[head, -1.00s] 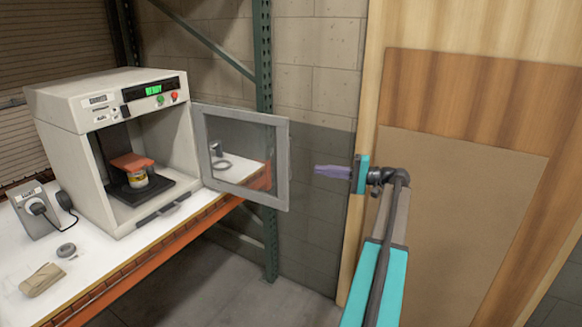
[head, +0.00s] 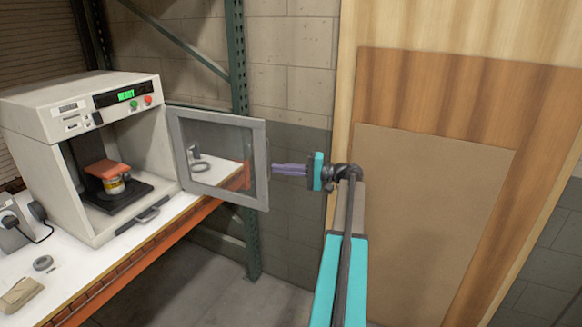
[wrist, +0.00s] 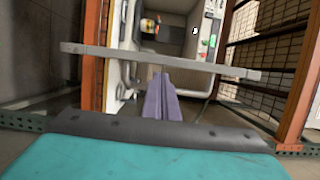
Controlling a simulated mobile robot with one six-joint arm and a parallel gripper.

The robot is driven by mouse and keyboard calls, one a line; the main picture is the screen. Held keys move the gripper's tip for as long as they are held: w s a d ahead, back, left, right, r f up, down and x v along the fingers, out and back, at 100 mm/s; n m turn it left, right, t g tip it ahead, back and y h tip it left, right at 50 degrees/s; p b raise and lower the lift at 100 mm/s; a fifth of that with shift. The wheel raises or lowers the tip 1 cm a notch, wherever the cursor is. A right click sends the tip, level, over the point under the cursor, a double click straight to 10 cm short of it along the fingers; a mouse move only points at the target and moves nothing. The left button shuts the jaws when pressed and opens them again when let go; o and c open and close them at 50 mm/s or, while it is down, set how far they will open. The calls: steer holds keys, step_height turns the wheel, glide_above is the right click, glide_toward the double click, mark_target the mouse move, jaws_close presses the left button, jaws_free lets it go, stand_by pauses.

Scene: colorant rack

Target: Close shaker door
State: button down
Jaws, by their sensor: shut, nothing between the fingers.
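The shaker (head: 92,125) is a pale box cabinet on the left with an open front. Its door (head: 259,150), a grey frame around a clear pane, stands swung wide open to the right. Inside, a small can (head: 114,185) sits under an orange-red clamp plate (head: 106,169). My gripper (head: 273,170) is shut and empty, just right of the door's free edge in the head view; I cannot tell whether it touches. In the wrist view the door's edge (wrist: 160,58) crosses as a grey bar just beyond my purple fingers (wrist: 163,82).
The shaker stands on a white bench (head: 75,255) with an orange front beam (head: 130,262). A green rack post (head: 240,95) rises behind the door. A wooden panel (head: 430,200) stands behind my arm at right. A grey ring (head: 43,263) and a tan pouch (head: 20,294) lie on the bench.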

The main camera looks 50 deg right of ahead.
steer(key=shift+p+x, duration=0.4)
steer(key=shift+x, duration=1.1)
